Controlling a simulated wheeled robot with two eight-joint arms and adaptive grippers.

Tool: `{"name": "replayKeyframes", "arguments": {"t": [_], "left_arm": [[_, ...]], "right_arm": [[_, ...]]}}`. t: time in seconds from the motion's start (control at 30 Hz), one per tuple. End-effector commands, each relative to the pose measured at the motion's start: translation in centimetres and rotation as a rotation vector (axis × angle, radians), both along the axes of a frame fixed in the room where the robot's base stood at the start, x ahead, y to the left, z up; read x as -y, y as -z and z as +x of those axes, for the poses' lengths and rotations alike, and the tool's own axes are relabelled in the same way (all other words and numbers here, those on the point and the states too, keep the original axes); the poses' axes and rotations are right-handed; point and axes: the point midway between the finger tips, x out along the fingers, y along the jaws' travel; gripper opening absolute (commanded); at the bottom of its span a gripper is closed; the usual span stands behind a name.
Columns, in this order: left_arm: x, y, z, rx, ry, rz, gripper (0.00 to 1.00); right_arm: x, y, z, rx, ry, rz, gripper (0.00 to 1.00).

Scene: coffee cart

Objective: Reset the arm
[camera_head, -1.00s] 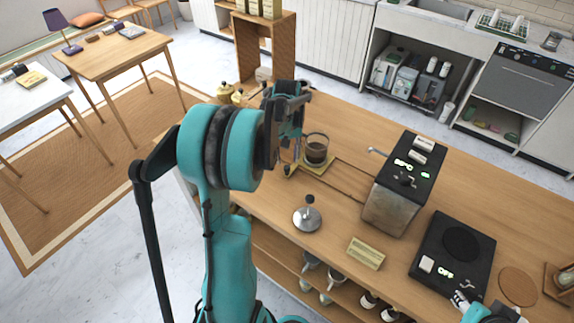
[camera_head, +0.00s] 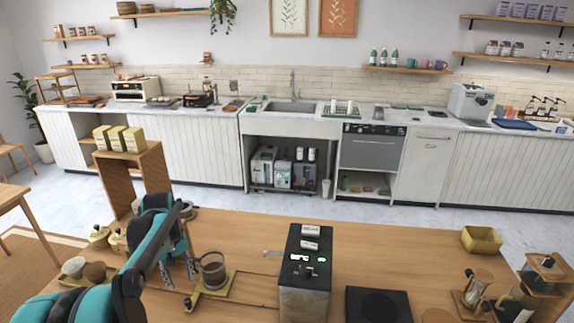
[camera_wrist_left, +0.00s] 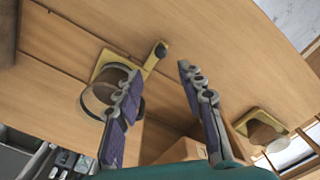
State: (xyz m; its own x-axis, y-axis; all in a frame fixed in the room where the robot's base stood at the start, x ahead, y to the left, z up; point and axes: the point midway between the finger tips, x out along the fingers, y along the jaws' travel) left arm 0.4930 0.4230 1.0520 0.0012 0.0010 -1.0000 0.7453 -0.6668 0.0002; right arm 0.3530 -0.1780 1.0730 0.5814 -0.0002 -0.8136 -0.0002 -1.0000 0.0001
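My left arm comes in from the lower left of the head view, and its gripper (camera_head: 179,275) hangs over the wooden counter. Its two fingers are apart with nothing between them. The wrist view also shows the left gripper (camera_wrist_left: 157,72) open and empty. A glass cup with dark contents (camera_head: 213,272) stands on a yellow stand (camera_head: 216,291) just right of the gripper. The cup also shows in the wrist view (camera_wrist_left: 98,100), beside one finger and partly behind it; I cannot tell whether they touch. My right gripper is not in view.
A dark-topped machine (camera_head: 304,270) and a black hot plate (camera_head: 378,306) stand to the right on the counter. A wooden shelf unit (camera_head: 148,178) with yellow boxes is behind the gripper. A yellow tray (camera_head: 481,240) and hourglass-like items (camera_head: 478,287) are far right.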

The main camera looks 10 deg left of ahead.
Motion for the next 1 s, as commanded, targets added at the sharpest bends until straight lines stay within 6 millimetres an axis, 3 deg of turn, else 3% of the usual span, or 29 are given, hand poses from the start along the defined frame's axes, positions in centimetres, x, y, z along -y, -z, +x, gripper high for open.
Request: {"name": "replayKeyframes", "arguments": {"t": [0.13,0.27,0.43,0.63,0.8,1.0], "left_arm": [[2.4,-0.9,-0.5,0.036,0.060,0.019,0.39],[7.0,-2.3,-2.0,0.115,0.183,0.058,0.39],[13.5,-3.1,-5.2,0.249,0.379,0.121,0.39],[19.7,-2.0,-9.6,0.409,0.600,0.191,0.39],[23.0,-0.2,-12.5,0.518,0.740,0.234,0.39],[24.5,0.9,-13.9,0.578,0.810,0.258,0.39]], "right_arm": [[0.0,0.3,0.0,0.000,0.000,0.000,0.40],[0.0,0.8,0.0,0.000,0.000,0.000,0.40],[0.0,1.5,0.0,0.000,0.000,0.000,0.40],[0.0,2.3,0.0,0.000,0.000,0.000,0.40],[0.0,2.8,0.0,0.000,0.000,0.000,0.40],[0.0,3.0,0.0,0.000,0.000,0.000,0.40]]}}
